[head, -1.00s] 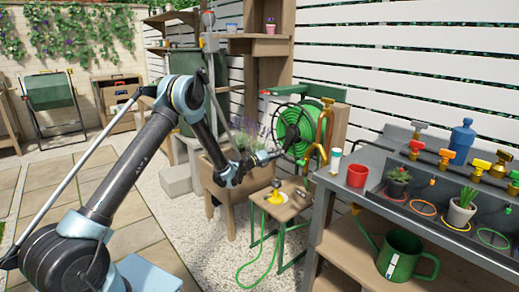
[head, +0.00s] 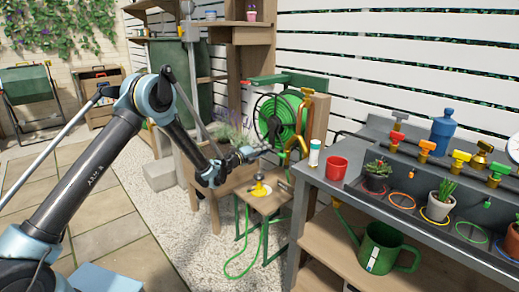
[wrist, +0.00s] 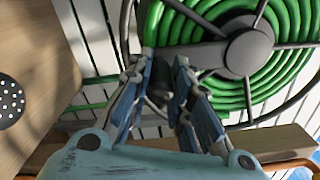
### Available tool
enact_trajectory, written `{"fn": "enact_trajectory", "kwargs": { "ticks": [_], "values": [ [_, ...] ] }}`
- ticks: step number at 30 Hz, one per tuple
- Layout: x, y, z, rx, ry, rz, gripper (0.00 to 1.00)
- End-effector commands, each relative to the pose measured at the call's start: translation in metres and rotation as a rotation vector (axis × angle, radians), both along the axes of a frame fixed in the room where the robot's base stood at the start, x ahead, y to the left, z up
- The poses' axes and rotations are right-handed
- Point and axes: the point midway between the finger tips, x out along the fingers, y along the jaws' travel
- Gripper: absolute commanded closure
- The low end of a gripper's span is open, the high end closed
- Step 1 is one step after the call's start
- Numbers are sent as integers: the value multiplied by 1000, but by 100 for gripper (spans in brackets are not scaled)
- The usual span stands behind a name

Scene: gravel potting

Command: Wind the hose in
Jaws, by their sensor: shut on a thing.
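The hose reel (head: 283,118) stands upright by the slatted fence, with green hose coiled on its drum. In the wrist view the reel (wrist: 243,52) shows close up, with a dark hub, spokes and rim. My gripper (head: 254,151) is at the reel's lower left. In the wrist view my gripper (wrist: 162,72) is shut on a dark, blurred piece between its fingers, seemingly the reel's crank handle (wrist: 159,88). The loose hose (head: 236,273) hangs in a loop to the gravel below a small wooden table (head: 270,206). A yellow fitting (head: 260,188) stands on that table.
A wooden planter (head: 222,188) stands close under my arm. Paving at left is clear.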

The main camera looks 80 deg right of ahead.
Motion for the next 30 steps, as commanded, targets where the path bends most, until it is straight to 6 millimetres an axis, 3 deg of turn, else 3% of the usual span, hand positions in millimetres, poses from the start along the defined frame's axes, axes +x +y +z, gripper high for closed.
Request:
{"fn": "enact_trajectory", "kwargs": {
  "ticks": [6, 7, 9, 22, 30],
  "values": [
    [0, 0, 0, 0, -1, -1, 100],
    [0, 0, 0, 0, -1, -1, 74],
    [0, 0, 0, 0, -1, -1, 60],
    [2, 4, 0, 0, -1, -1, 60],
    [25, 40, 0, -1, -1, 1, 60]
  ]
}}
